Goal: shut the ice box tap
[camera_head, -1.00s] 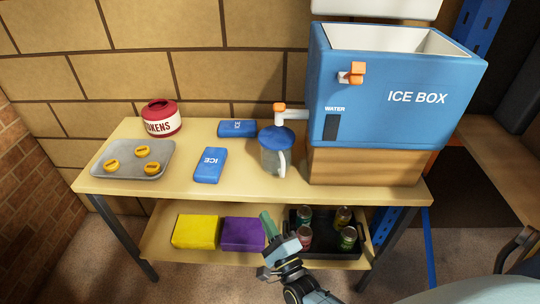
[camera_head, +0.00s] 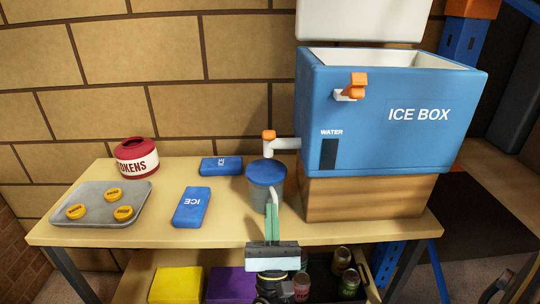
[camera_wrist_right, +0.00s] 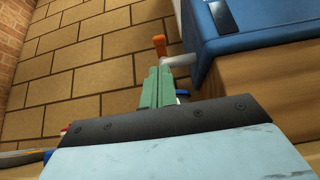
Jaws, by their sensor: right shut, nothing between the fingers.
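The blue ice box (camera_head: 390,125) stands on a wooden block at the right of the table. Its tap (camera_head: 285,143) is a white pipe from the box's left side with an orange top (camera_head: 268,135). In the right wrist view the orange top (camera_wrist_right: 159,42) is just beyond my fingertips. A blue-lidded jug (camera_head: 264,173) stands under the tap. My right gripper (camera_head: 271,215), with green fingers, is shut and empty, in front of the jug and below the tap; it hides part of the jug. I cannot tell whether the tap is open. My left gripper is not in view.
An orange piece on a white stub (camera_head: 354,87) sticks out from the box front. Two blue ice packs (camera_head: 191,207), a red token pot (camera_head: 136,160) and a grey tray (camera_head: 100,216) with yellow discs are on the left. A lower shelf holds yellow and purple blocks and cans.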

